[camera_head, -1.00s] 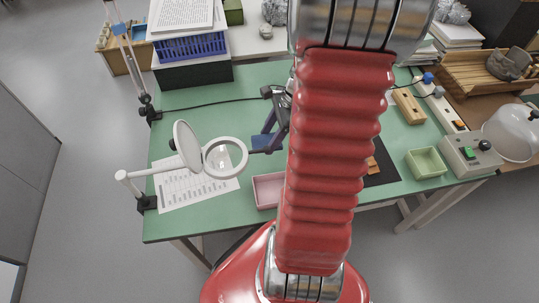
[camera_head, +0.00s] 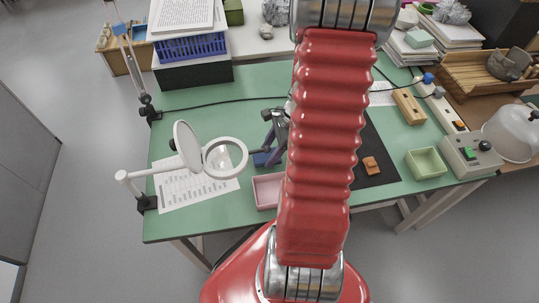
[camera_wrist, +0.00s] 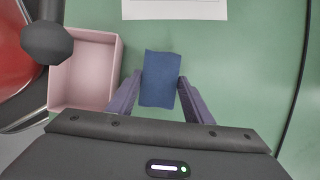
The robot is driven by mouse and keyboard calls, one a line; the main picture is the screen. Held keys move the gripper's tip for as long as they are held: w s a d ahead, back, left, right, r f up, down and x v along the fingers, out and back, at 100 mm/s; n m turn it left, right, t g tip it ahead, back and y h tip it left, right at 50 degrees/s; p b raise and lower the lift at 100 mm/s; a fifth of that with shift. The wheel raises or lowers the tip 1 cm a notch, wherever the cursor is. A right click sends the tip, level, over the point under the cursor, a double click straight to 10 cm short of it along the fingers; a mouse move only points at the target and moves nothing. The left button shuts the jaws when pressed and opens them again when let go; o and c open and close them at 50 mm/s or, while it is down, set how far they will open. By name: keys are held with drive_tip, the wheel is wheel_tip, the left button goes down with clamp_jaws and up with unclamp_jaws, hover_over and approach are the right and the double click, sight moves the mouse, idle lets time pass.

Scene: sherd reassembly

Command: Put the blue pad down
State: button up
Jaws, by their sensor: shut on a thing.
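The blue pad (camera_wrist: 160,82) is between the two fingertips of my gripper (camera_wrist: 160,78) in the wrist view, a flat, dark blue rectangle, slightly tilted. Both fingers touch its sides. It is over the green table top, to the right of the pink tray. In the head view the pad (camera_head: 270,157) shows partly, behind the magnifier ring and below my gripper (camera_head: 272,140). I cannot tell whether its underside touches the table.
The pink tray (camera_head: 267,191) stands close by. The magnifier (camera_head: 225,157) is over a printed sheet (camera_head: 190,190) at left. A black mat (camera_head: 380,165) with an orange-brown piece (camera_head: 371,165) and a green box (camera_head: 426,163) are at right.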

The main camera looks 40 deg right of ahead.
drive_tip(key=shift+f, duration=1)
drive_tip(key=shift+f, duration=0.25)
drive_tip(key=o, duration=0.6)
drive_tip(key=shift+c, duration=0.2)
drive_tip(key=o, duration=0.4)
drive_tip(key=shift+s+a+f, duration=0.15)
drive_tip(key=shift+s+f, duration=0.05)
drive_tip(key=shift+r, duration=0.4)
drive_tip(key=v, duration=1.2)
drive_tip(key=shift+w+r, duration=0.15)
drive_tip(key=shift+w, duration=0.1)
